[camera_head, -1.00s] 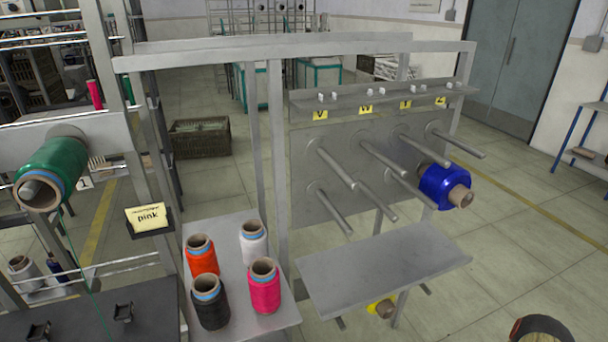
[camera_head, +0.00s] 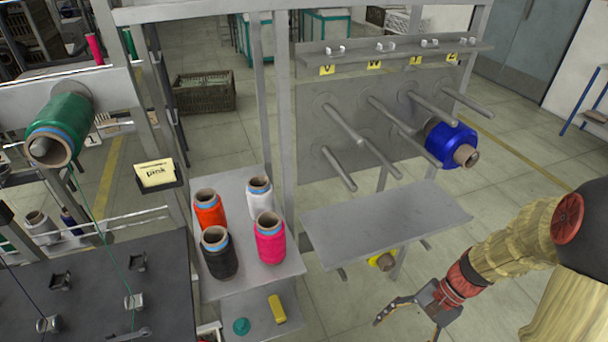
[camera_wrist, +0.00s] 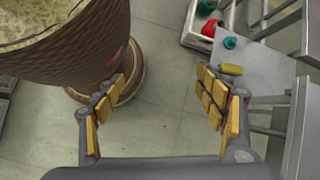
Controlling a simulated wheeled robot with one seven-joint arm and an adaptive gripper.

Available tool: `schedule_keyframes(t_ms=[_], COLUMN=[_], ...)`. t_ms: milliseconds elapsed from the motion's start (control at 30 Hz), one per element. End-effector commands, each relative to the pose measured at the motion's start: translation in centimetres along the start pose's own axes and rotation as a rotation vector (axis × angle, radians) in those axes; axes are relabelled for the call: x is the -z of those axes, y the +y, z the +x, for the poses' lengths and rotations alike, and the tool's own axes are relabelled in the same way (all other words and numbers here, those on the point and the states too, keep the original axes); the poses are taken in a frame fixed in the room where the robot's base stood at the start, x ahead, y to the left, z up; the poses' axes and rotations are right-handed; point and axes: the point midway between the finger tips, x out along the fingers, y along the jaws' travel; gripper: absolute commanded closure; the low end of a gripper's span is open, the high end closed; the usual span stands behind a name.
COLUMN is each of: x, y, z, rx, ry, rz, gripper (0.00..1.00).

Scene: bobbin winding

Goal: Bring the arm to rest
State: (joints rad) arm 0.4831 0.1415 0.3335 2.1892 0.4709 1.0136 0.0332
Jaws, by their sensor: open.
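My gripper (camera_head: 408,316) is at the lower right in the head view, in front of the rack's grey shelf and apart from it. In the wrist view my gripper (camera_wrist: 163,100) has its two padded fingers spread wide with nothing between them. Floor tiles show through the gap. My arm comes in from the right edge in the head view, bent downward toward the gripper.
A peg rack (camera_head: 350,95) holds a blue bobbin (camera_head: 450,145). Orange, white, black and pink (camera_head: 270,238) bobbins stand on a side shelf (camera_head: 280,270). A green bobbin (camera_head: 58,128) is at left. The wrist view shows a large brown basket-like container (camera_wrist: 75,45). Floor between is clear.

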Motion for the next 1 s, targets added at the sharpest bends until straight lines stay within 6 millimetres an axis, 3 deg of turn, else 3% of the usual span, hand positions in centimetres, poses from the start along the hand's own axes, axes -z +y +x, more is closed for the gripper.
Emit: schedule_keyframes(t_ms=[33,333,600,800,1000], x=[-0.9,-5.1,-10.3,-15.3,-18.8], y=[0.0,0.1,-1.2,-3.1,-4.6], z=[-1.5,-8.8,-14.7,-18.0,-19.9], rx=[-0.038,-0.234,-0.318,-0.281,-0.233], ry=[0.061,0.378,0.650,0.818,0.908], rz=[-0.073,-0.436,-0.695,-0.841,-0.935], gripper=[0.28,0.28,0.28,0.28,0.28])
